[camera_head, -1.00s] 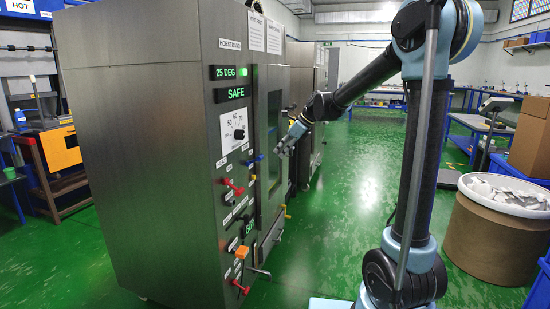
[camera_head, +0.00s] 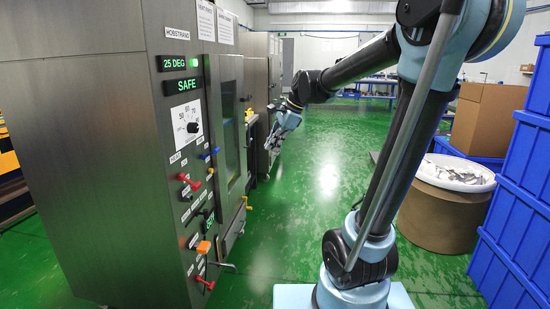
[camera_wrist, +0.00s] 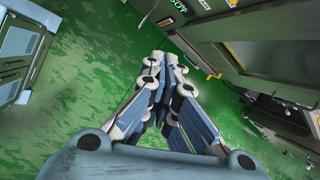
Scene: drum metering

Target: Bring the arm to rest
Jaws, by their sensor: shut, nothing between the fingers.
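My gripper (camera_head: 272,146) hangs at the end of my arm in the head view, in front of the grey cabinet's door side and apart from it. In the wrist view my gripper (camera_wrist: 163,62) has its fingers together with nothing between them, over the green floor. The arm is raised and bent, its forearm reaching left toward the cabinet.
The tall grey cabinet (camera_head: 95,130) stands at left, with red, blue and orange handles and a display reading 25 DEG and SAFE. A drum (camera_head: 440,212) of pale pieces and stacked blue crates (camera_head: 515,220) are at right. Green floor (camera_head: 330,180) lies open between.

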